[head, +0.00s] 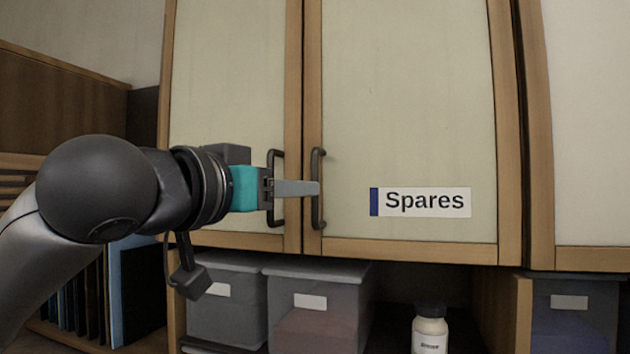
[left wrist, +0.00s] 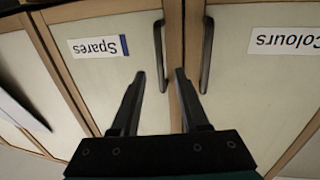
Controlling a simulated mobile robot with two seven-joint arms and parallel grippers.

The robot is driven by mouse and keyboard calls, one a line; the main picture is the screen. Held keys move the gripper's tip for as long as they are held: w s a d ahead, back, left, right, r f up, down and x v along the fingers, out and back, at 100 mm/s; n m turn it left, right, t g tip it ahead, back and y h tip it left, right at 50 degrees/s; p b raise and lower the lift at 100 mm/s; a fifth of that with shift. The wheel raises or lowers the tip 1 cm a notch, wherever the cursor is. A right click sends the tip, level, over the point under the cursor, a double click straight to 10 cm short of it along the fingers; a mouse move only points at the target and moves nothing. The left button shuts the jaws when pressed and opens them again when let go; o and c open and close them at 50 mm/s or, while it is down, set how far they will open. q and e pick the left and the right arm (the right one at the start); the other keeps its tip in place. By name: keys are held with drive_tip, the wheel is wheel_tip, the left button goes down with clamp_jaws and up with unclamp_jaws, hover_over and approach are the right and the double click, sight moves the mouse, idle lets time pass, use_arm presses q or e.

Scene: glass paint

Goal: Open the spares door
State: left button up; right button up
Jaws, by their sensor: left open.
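The spares door (head: 410,110) is a pale panel in a wooden frame, labelled "Spares" (head: 420,202), and looks shut. Its dark upright handle (head: 317,165) is at its left edge. My left gripper (head: 318,188) is open, and its fingers overlap the lower half of this handle in the head view. In the left wrist view, which is upside down, the spares handle (left wrist: 160,60) appears between the fingertips of my left gripper (left wrist: 160,75). I see no clear contact, and cannot tell how deep the fingers reach around it. My right gripper is not in view.
The neighbouring door (head: 228,90), labelled "Colours" (left wrist: 285,40) in the left wrist view, has its own handle (head: 277,160) close beside the spares handle. Below are grey lidded boxes (head: 318,300), a white bottle (head: 430,330) with a dark cap, and upright folders (head: 90,295).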

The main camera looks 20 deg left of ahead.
sight(315, 218)
use_arm(q)
drive_tip(key=p+x, duration=0.1)
drive_tip(key=x, duration=0.6)
clamp_jaws()
idle(1.3)
